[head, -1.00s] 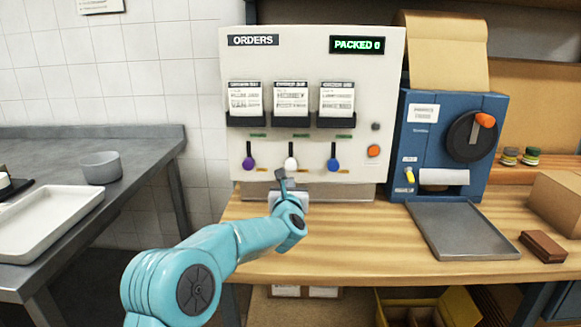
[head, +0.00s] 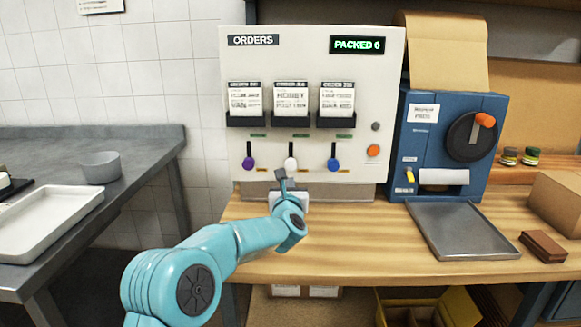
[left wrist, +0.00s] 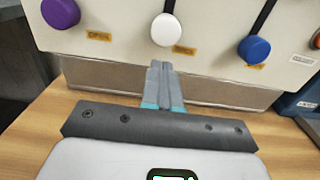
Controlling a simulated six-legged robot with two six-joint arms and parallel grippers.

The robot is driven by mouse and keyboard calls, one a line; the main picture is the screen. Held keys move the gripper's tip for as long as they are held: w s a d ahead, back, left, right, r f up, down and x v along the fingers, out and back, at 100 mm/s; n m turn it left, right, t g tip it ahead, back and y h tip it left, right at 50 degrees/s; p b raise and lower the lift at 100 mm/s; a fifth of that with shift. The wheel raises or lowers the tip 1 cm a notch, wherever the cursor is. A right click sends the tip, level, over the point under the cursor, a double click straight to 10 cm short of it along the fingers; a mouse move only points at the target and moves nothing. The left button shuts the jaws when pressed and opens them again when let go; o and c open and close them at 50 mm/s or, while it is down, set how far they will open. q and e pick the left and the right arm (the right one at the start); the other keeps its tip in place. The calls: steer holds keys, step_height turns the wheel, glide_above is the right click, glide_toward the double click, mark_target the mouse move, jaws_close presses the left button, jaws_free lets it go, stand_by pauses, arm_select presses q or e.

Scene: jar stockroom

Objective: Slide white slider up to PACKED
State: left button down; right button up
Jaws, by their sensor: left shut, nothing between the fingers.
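The white slider (head: 290,163) is the middle of three sliders on the ORDERS panel (head: 365,110). Its knob sits at the lower end of its dark slot, with a green label above and an orange label beside its bottom. In the left wrist view the white knob (left wrist: 165,30) is just beyond my fingertips. My left gripper (head: 281,172) is shut and empty, right below the white knob; in the wrist view its fingers (left wrist: 160,68) point at the knob with a small gap in the picture. Whether they touch is unclear. My right gripper is not seen.
A purple slider (head: 248,163) and a blue slider (head: 333,164) flank the white one, both low. An orange button (head: 373,151) is at right. A blue machine (head: 425,140) and grey tray (head: 462,231) stand right. The bench (head: 340,240) before the panel is mostly clear.

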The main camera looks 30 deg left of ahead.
mark_target(291, 173)
arm_select(q)
steer(key=shift+p+x, duration=0.5)
steer(key=shift+x, duration=0.85)
steer(key=shift+p+x, duration=0.5)
steer(key=shift+x, duration=0.35)
